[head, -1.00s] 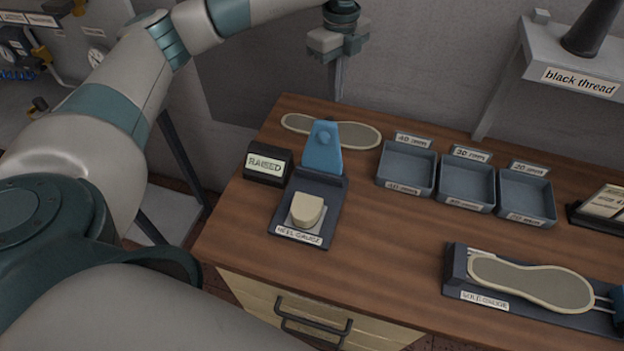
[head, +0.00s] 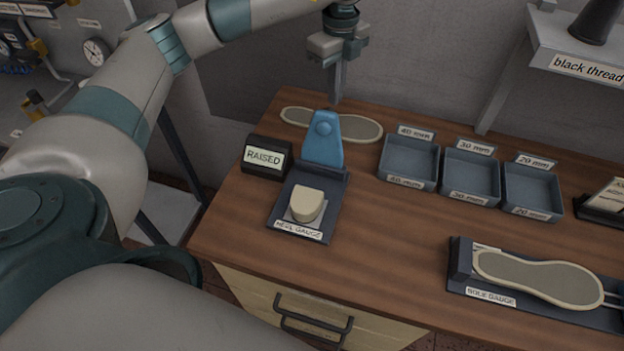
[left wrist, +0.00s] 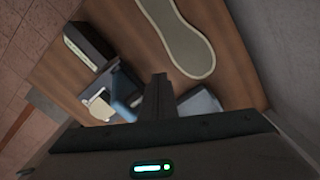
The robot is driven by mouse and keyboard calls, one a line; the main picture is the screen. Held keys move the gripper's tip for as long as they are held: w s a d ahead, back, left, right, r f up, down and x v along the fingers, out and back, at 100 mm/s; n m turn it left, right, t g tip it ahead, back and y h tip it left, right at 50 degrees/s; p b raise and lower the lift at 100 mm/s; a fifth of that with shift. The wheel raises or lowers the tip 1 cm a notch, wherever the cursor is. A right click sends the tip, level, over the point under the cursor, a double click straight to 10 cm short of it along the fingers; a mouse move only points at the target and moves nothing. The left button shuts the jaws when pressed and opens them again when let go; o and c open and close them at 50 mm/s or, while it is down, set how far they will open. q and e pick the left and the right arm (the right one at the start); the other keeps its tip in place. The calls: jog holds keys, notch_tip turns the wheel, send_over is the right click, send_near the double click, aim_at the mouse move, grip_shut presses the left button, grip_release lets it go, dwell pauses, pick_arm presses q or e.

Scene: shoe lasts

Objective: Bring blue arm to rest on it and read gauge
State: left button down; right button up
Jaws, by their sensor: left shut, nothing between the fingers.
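The heel gauge (head: 286,222) sits on the wooden bench with a cream heel block (head: 307,204) on its plate. Its blue arm (head: 323,142) stands raised at the back of the gauge, apart from the heel. The dark display (head: 265,157) beside it reads "RAISED". My left gripper (head: 337,98) is shut and empty, above the back of the bench behind the blue arm. In the left wrist view the shut fingers (left wrist: 157,98) point down, with the blue arm (left wrist: 124,88) beside them. My right gripper is not in view.
A sole (head: 360,128) lies behind the gauge, below my left gripper. Trays (head: 408,180) labelled 40, 30 and 20 mm stand to the right. A sole gauge (head: 462,262) holding a sole is at front right. A shelf (head: 555,42) marked "black thread" is above. Bare wood lies mid-bench.

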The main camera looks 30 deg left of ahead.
aim_at(324, 126)
pick_arm(q)
jog(key=shift+s, duration=0.1)
jog(key=shift+s+d, duration=0.4)
jog(key=shift+s, duration=1.05)
jog(key=shift+s+d, duration=0.35)
jog(key=shift+s, duration=1.1)
jog(key=shift+s+d, duration=0.4)
jog(key=shift+s, duration=1.05)
jog(key=shift+w+a+r+p, duration=0.1)
jog(key=shift+w+r+p, duration=0.25)
jog(key=shift+r+p, duration=0.7)
jog(key=shift+w+a+r+p, duration=0.1)
jog(key=shift+w+r+p, duration=0.25)
jog(key=shift+r, duration=1.3)
jog(key=shift+w+a+r+p, duration=0.1)
jog(key=shift+w+r+p, duration=0.2)
jog(key=shift+r+p, duration=0.75)
jog(key=shift+r+b, duration=0.3)
jog(key=shift+s, duration=0.1)
